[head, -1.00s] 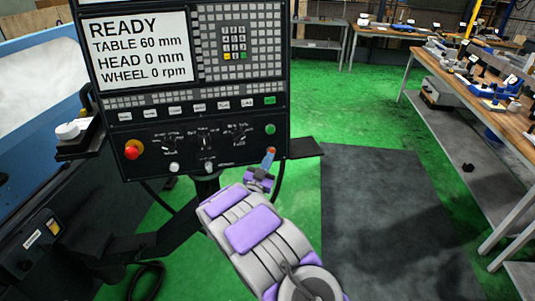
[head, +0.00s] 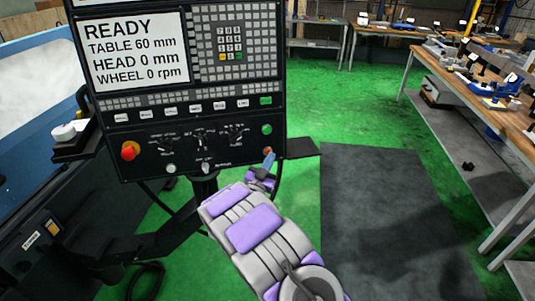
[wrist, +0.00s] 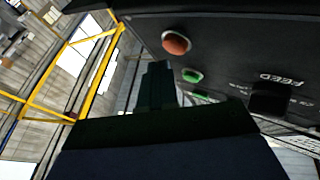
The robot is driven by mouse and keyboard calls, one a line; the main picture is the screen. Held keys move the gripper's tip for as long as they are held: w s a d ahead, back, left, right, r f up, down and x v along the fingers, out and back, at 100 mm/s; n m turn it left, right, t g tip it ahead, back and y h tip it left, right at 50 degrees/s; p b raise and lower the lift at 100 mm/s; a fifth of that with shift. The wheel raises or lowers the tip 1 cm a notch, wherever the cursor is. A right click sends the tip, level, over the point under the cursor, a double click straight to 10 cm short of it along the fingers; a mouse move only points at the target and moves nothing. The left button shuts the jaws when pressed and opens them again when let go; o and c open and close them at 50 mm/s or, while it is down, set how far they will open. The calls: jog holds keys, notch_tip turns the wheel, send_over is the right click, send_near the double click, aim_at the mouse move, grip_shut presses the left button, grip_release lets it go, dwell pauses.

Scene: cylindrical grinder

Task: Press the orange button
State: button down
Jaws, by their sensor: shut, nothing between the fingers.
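The orange button (head: 267,150) is at the lower right corner of the black control panel (head: 150,160), below a round green button (head: 267,130). In the wrist view the orange button (wrist: 176,43) shows as a round cap in full view, with the green button (wrist: 192,75) beyond it. My gripper (head: 269,159) is shut and empty, its blue tip just below the orange button in the head view. In the wrist view the dark fingers (wrist: 158,84) lie to the side of the button, with no contact visible. The exact gap in depth is unclear.
The panel also has a red knob (head: 129,151), several dials and a screen (head: 135,50) reading READY. A dark ledge (head: 303,148) sits right of the panel. A workbench (head: 470,75) stands at the right. Green floor and a dark mat (head: 390,220) are open between.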

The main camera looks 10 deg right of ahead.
jog(key=shift+w+a, duration=0.1)
jog(key=shift+w, duration=0.3)
dwell(0.6)
jog(key=shift+w+a, duration=0.1)
jog(key=shift+a, duration=0.25)
jog(key=shift+w+d+p, duration=0.2)
jog(key=shift+p, duration=0.15)
jog(key=shift+w, duration=0.1)
dwell(0.4)
jog(key=shift+s+d, duration=0.15)
jog(key=shift+s, duration=0.65)
jog(key=shift+s, duration=0.15)
